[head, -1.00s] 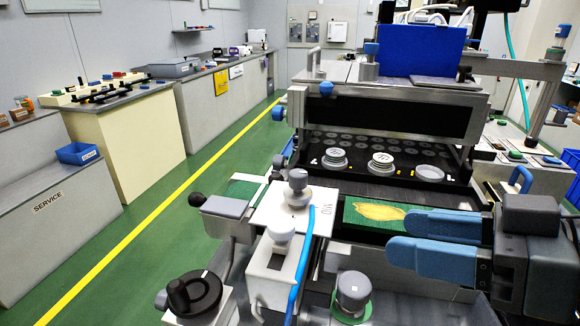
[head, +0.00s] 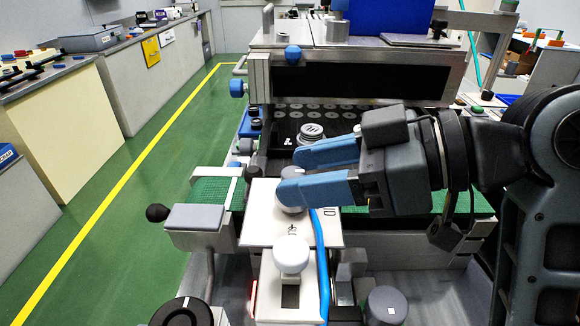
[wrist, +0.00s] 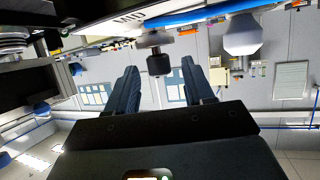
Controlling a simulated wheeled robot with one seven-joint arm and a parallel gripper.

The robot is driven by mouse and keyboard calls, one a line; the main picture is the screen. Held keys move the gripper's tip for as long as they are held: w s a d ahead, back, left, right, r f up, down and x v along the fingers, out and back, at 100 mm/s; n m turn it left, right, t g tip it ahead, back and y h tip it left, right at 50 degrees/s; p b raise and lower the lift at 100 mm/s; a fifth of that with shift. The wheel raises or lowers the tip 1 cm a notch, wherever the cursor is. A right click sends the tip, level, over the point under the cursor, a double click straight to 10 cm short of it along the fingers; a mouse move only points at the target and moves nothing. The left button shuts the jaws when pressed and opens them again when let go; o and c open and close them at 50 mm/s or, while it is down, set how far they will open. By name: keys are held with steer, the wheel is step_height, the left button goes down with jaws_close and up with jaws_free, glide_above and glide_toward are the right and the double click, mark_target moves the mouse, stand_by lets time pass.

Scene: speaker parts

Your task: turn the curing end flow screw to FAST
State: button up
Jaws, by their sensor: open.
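No readable flow screw label or FAST mark shows, so I cannot tell for sure which knob is the curing end flow screw. A grey knob (head: 291,197) stands on a white plate (head: 262,225) and is partly hidden by a blue finger. My gripper (head: 290,174) is open and empty, its fingers pointing left over that knob; contact cannot be told. In the upside-down wrist view, a grey knob (wrist: 154,40) and a dark round piece show between the spread fingers. A white knob (head: 291,255) stands nearer on a slotted block and also shows in the wrist view (wrist: 242,36).
A blue hose (head: 321,265) runs past the white knob. A grey knob (head: 385,305) and a black knob (head: 183,313) are at the near edge. A black ball handle (head: 157,213) sticks out left. A stack of discs (head: 311,134) lies behind the gripper. Green floor is clear at left.

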steer(key=shift+x, duration=1.2)
steer(key=c, duration=1)
steer(key=shift+o, duration=0.2)
